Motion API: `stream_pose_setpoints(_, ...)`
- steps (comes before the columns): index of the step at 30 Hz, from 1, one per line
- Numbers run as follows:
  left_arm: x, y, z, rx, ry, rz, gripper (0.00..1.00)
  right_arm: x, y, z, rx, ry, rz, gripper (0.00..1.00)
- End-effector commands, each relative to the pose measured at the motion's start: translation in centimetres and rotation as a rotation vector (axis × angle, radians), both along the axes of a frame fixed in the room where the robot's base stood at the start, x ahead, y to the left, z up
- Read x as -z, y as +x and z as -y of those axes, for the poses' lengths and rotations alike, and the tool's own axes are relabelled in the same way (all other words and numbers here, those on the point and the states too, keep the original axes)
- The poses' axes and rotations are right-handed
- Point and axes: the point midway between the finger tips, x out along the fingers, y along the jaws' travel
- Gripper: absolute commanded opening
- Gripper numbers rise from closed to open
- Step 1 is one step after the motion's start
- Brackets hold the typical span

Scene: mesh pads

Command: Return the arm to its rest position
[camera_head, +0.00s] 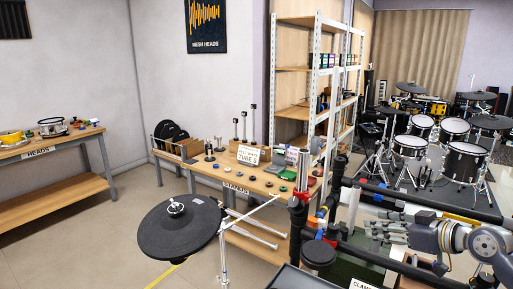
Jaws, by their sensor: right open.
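My right arm comes in from the right edge, low in the head view. My right gripper (376,229) is open, its fingers pointing left. It shows in front of the black tubes of a rack; I cannot tell whether it touches them. No object shows clearly between its fingers. My left gripper is not in view.
Thick black rack tubes (397,262) with red and blue clamps surround the right gripper in the picture. A black cymbal pad (178,228) stands at front left. Behind are a wooden bench (233,176), a shelf unit (293,69) and drum kits. Floor at left is clear.

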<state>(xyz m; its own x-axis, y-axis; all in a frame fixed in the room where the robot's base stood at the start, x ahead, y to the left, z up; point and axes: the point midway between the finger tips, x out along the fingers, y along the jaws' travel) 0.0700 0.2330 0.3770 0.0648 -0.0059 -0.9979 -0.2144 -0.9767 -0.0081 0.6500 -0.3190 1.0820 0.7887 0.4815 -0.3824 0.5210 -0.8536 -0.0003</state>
Motion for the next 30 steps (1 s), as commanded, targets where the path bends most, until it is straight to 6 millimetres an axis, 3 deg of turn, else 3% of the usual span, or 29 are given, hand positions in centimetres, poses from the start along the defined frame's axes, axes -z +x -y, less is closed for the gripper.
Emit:
stream_pose_setpoints(2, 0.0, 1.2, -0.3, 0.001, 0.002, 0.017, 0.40, 0.0, 0.0, 0.0, -0.001, 0.000, -0.001, 0.41)
stream_pose_setpoints(8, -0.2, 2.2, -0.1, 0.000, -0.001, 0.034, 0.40, 3.7, -1.5, -2.6, -0.041, -0.030, -0.056, 0.41)
stream_pose_setpoints(17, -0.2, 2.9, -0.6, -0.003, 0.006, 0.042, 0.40, 10.6, -5.2, -7.3, -0.106, -0.091, -0.159, 0.41)
stream_pose_setpoints(20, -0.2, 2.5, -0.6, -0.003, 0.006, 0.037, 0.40, 13.7, -7.4, -9.4, -0.130, -0.119, -0.206, 0.41)
stream_pose_setpoints(23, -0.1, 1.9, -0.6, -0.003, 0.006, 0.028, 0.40, 17.5, -10.9, -12.0, -0.149, -0.153, -0.272, 0.41)
stream_pose_setpoints(27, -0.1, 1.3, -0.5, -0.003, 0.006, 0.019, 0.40, 22.6, -17.1, -15.1, -0.133, -0.205, -0.380, 0.41)
stream_pose_setpoints(30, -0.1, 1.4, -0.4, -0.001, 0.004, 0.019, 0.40, 25.0, -21.5, -16.0, -0.075, -0.237, -0.458, 0.41)
